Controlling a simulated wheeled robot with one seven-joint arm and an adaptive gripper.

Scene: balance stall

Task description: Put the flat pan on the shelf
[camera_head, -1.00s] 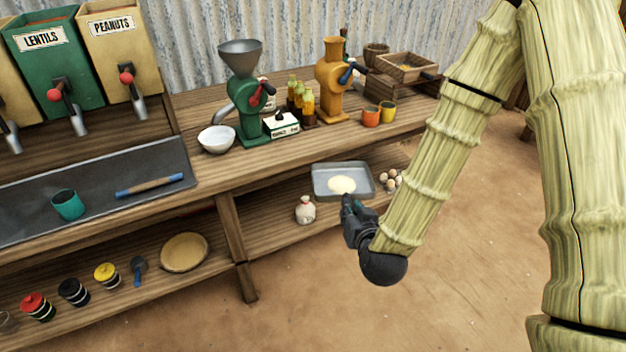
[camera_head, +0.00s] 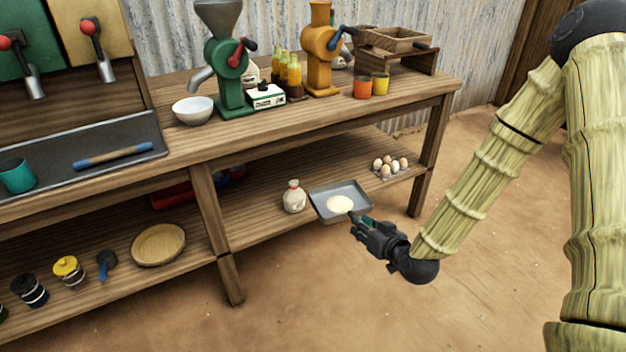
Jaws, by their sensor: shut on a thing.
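The flat pan (camera_head: 355,190) is a shallow grey rectangular tray with a pale yellowish patch of something (camera_head: 340,203) lying in it. It is at the lower shelf (camera_head: 262,219) of the wooden bench, right of a small white jar. Its near side shows past the shelf's front edge. I cannot tell whether it rests on the boards or is held just above them. My gripper (camera_head: 354,219) is shut on the near rim of the pan, reaching in from the front right. The fingertips are small and partly hidden.
The white jar (camera_head: 293,198) stands close to the pan's left side. Several eggs (camera_head: 390,167) sit behind and right of it. A bench leg (camera_head: 430,155) stands at the right. The benchtop above carries grinders, a bowl (camera_head: 193,111) and cups. The floor in front is clear.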

